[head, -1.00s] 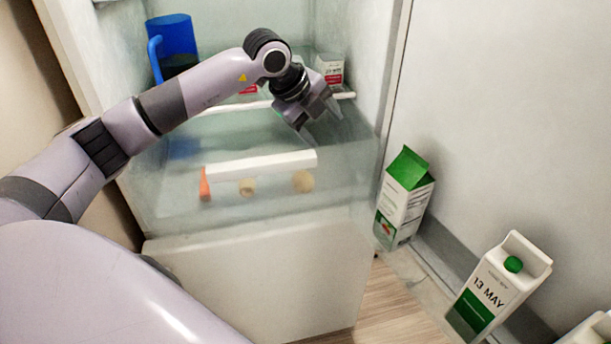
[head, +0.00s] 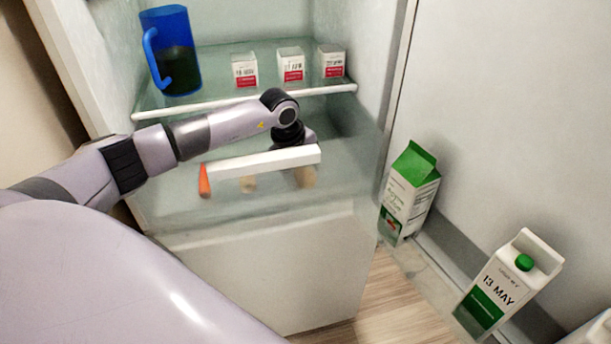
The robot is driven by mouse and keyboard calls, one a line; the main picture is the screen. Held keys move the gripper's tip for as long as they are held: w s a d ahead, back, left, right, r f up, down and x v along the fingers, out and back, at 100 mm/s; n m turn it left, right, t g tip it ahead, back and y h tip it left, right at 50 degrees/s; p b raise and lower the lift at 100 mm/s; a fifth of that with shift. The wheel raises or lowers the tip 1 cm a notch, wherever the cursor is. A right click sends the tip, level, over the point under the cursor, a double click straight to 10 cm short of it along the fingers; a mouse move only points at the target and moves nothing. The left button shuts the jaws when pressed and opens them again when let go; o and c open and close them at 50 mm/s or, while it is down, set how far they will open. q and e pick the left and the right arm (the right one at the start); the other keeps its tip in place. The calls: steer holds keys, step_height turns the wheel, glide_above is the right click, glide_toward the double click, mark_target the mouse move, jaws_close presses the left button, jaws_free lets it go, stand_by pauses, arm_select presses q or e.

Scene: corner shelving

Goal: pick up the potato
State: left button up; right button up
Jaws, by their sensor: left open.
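Two tan, potato-like things show through the clear front of the fridge drawer: one on the right (head: 305,177) and one in the middle (head: 248,183). Which of them is the potato is unclear, as both are blurred and partly covered by the white drawer handle. My left gripper (head: 294,138) reaches down into the drawer from above, behind the handle and over the right tan thing. Its fingers are mostly hidden by the handle; it is open and holds nothing that I can see. My right gripper is out of view.
An orange carrot (head: 204,180) is at the drawer's left. The white handle (head: 262,161) crosses its front. Above, a shelf holds a blue pitcher (head: 172,50) and small cartons (head: 291,66). Door cartons (head: 409,190) and (head: 508,280) stand at right.

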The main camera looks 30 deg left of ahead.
arm_select(q)
steer(key=shift+w+f, duration=0.1)
steer(key=shift+f, duration=0.15)
steer(key=c, duration=0.9)
steer(key=shift+c, duration=0.2)
